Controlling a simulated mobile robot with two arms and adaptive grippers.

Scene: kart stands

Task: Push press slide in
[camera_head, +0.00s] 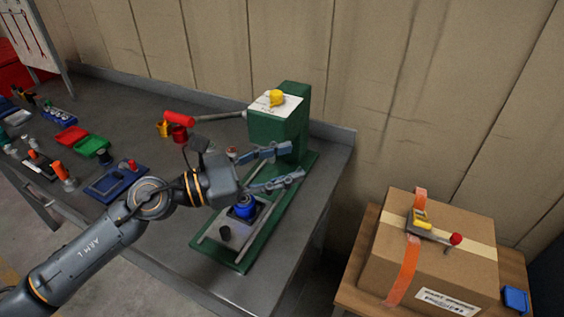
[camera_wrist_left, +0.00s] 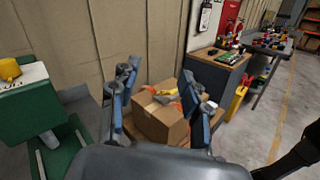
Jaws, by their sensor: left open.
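The green press (camera_head: 293,128) stands at the right end of the grey bench, with a red-handled lever (camera_head: 180,118) reaching out to its left. Its slide (camera_head: 232,233), a grey plate between two rails, is at the front of the green base and carries a blue part (camera_head: 245,207) and a dark knob (camera_head: 224,233). My left gripper (camera_head: 290,164) is open and empty, above the base and in front of the press column, fingers pointing right. In the left wrist view the press (camera_wrist_left: 38,110) is at the left edge, and the open fingers (camera_wrist_left: 165,95) show nothing between them. My right gripper is out of view.
A taped cardboard box (camera_head: 430,255) with a tool on it stands on a wooden stand right of the bench. A blue tray (camera_head: 117,183), a green tray (camera_head: 91,146) and small tools lie on the bench's left. A wall rises behind.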

